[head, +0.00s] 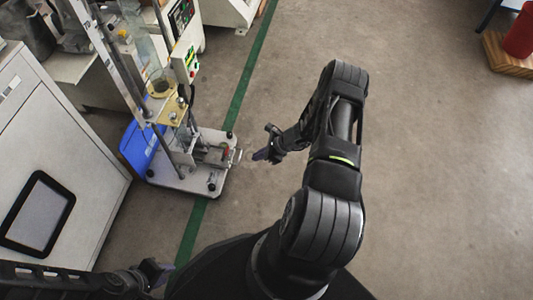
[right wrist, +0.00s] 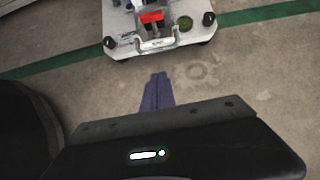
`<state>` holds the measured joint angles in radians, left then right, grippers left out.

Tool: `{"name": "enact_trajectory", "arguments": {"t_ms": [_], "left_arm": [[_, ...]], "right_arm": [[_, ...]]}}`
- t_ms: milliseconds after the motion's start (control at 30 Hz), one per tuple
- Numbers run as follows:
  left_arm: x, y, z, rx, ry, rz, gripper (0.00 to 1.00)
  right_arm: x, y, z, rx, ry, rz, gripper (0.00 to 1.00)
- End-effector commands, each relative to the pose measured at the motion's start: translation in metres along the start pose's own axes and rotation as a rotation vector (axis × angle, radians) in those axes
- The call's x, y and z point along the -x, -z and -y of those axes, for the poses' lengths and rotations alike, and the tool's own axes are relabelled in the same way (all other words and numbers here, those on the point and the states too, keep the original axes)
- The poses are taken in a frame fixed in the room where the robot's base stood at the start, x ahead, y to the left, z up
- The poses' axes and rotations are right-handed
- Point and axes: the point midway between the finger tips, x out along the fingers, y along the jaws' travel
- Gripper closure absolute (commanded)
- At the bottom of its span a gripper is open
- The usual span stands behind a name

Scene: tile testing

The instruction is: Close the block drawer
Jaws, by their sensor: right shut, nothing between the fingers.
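The block drawer (head: 217,155) is at the base of the testing machine and extends from it toward my right gripper. Its metal loop handle (head: 238,156) sticks out at the front; the handle also shows at the top of the right wrist view (right wrist: 157,43), below a red part (right wrist: 151,17). My right gripper (head: 260,156) is shut and empty, a short way from the handle, pointing at it and apart from it. In the right wrist view its purple fingers (right wrist: 157,90) are together. My left gripper (head: 160,270) is low at the left; its finger gap is unclear.
The machine's pale base plate (head: 205,185) has dark knobs at its corners. A blue panel (head: 140,150) stands behind it. A white cabinet (head: 60,140) is at the left. A green floor line (head: 245,85) runs past the plate.

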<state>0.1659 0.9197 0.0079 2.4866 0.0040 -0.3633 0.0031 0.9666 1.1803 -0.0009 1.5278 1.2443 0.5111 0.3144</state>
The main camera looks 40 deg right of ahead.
Motion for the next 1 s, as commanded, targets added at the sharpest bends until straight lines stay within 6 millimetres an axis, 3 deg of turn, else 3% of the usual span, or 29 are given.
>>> {"name": "enact_trajectory", "arguments": {"t_ms": [67, 233, 800, 1000], "left_arm": [[-0.008, 0.002, 0.004, 0.003, 0.002, -0.004, 0.70], [-0.013, 0.003, 0.007, 0.004, 0.003, -0.009, 0.70], [-0.016, 0.004, 0.007, 0.004, 0.003, -0.011, 0.70], [-0.029, 0.005, 0.011, 0.004, 0.003, -0.016, 0.70]], "right_arm": [[-0.020, 0.002, -0.001, 0.002, -0.002, 0.000, 1.00], [-0.036, -0.017, 0.000, 0.003, -0.001, 0.000, 1.00], [-0.045, -0.027, 0.000, 0.002, 0.000, 0.000, 1.00], [-0.068, -0.050, 0.001, 0.006, -0.001, 0.002, 1.00]]}}
